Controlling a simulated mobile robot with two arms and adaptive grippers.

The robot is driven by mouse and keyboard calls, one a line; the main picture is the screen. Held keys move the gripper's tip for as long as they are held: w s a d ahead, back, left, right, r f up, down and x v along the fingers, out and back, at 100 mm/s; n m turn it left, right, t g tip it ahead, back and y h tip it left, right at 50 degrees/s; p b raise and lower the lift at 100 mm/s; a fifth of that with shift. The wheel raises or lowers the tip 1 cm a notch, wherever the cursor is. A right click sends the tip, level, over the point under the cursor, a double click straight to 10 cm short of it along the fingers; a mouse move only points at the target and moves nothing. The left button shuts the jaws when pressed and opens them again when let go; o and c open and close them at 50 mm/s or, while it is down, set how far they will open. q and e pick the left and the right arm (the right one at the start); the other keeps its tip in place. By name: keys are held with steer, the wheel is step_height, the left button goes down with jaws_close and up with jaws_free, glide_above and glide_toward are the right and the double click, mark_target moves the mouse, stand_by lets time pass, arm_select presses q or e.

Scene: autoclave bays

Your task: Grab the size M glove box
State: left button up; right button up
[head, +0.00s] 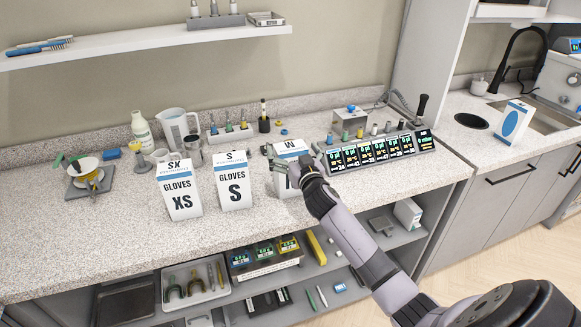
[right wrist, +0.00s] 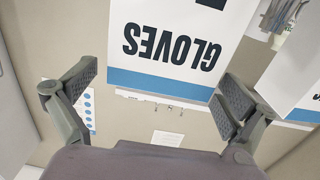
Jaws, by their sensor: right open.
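The size M glove box (head: 290,147) stands on the speckled counter, right-most of three white and blue glove boxes. My right gripper (head: 284,163) is at this box, open. In the right wrist view a box with GLOVES upside down (right wrist: 170,45) stands between and beyond the spread fingers (right wrist: 162,88). I cannot tell whether they touch it. The S box (head: 235,182) is just left of it, and the XS box (head: 179,190) is further left. My left gripper is not in view.
Behind are a jug (head: 176,125), a bottle (head: 142,130) and small racks. A balance with a bowl (head: 88,175) is at far left. The counter's front strip is clear.

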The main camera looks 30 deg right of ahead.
steer(key=shift+x, duration=0.9)
steer(key=shift+f, duration=0.15)
steer(key=c, duration=2)
steer(key=shift+c, duration=0.2)
steer(key=shift+r, duration=0.25)
